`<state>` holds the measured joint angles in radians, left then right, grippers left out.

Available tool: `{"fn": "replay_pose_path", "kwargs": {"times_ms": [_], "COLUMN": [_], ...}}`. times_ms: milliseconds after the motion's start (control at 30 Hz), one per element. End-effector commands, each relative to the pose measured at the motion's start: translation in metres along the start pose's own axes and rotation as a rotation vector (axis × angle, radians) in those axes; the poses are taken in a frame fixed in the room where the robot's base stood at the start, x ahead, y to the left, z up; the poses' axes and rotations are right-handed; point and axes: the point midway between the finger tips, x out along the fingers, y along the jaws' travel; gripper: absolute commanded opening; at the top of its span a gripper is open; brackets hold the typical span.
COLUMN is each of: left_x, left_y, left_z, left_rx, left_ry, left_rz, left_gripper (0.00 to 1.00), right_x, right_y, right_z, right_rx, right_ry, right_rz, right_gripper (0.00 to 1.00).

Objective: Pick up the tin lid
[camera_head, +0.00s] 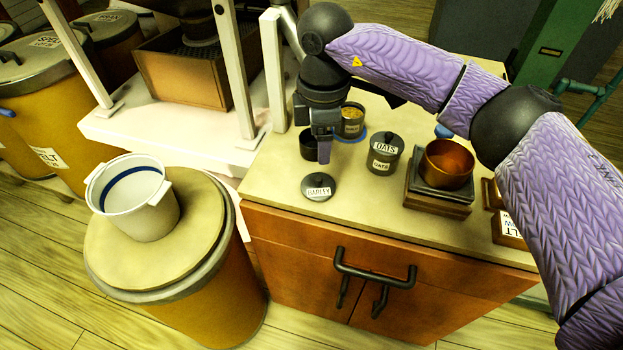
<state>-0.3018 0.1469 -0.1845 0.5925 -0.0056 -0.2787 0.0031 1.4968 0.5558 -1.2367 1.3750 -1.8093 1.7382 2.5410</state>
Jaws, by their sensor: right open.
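The tin lid (318,189) is a dark grey disc with a knob and a white label that seems to read BARLEY. It lies flat on the cabinet top near the front left edge. My right gripper (322,148) points down above and just behind the lid, apart from it. It is open and holds nothing; one finger shows clearly, the other is hard to make out. An open tin of grain (352,122) with a label stands behind the gripper. My left gripper is out of view.
A lidded OATS tin (383,158) stands right of the lid. A copper bowl (447,164) sits on a dark stand further right. A dark cup (307,146) is partly hidden by my gripper. A white bucket (140,208) stands on a barrel at left. The counter in front of the OATS tin is clear.

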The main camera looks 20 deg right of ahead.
Motion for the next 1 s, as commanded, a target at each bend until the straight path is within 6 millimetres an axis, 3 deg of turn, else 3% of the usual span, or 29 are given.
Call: {"fn": "replay_pose_path", "kwargs": {"times_ms": [100, 433, 667, 900, 967, 1000], "left_x": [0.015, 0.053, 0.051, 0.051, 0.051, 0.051], "left_y": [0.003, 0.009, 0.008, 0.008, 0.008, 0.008], "left_z": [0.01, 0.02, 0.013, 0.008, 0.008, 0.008], "left_rx": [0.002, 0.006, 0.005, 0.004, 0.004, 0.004], "left_ry": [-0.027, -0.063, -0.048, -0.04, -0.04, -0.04], "left_rz": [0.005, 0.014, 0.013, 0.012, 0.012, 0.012], "left_gripper": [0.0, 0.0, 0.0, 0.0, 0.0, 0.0], "right_x": [0.029, 0.089, 0.088, 0.087, 0.087, 0.088], "right_y": [0.0, 0.004, 0.004, 0.004, 0.004, 0.004], "right_z": [0.0, -0.005, -0.005, -0.005, -0.005, -0.005], "right_rx": [0.0, -0.002, -0.002, -0.002, -0.002, -0.002], "right_ry": [-0.001, 0.001, 0.004, 0.004, 0.004, 0.004], "right_rz": [-0.005, -0.007, 0.0, -0.001, -0.001, -0.001], "right_gripper": [0.64, 0.64, 0.64, 0.13, 0.0, 0.0]}}
